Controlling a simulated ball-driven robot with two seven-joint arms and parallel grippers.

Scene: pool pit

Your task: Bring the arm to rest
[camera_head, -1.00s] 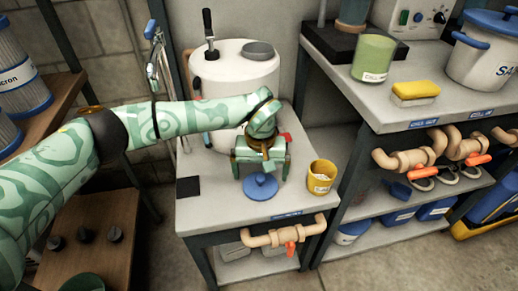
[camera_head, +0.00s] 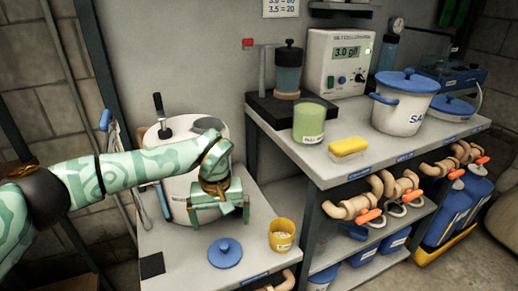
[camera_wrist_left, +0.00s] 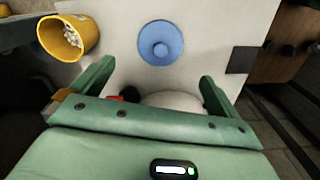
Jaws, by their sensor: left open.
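My left arm comes in from the left in the head view. Its green gripper (camera_head: 222,212) hangs over the small low table (camera_head: 185,235), in front of the white drum. In the left wrist view the two fingers (camera_wrist_left: 158,80) are spread apart with nothing between them. A blue round lid with a knob (camera_head: 225,253) lies on the low table just in front of the gripper. It also shows beyond the fingers in the left wrist view (camera_wrist_left: 160,47). A yellow cup holding white pieces (camera_head: 282,235) stands to the right of the lid. My right gripper is not in view.
A higher bench (camera_head: 400,150) on the right holds a green cup (camera_head: 309,123), a yellow sponge (camera_head: 348,147), a blue-lidded white pot (camera_head: 403,105) and a meter box (camera_head: 338,62). The white drum (camera_head: 178,195) stands close behind the gripper. Tan pipes (camera_head: 355,197) hang under the bench.

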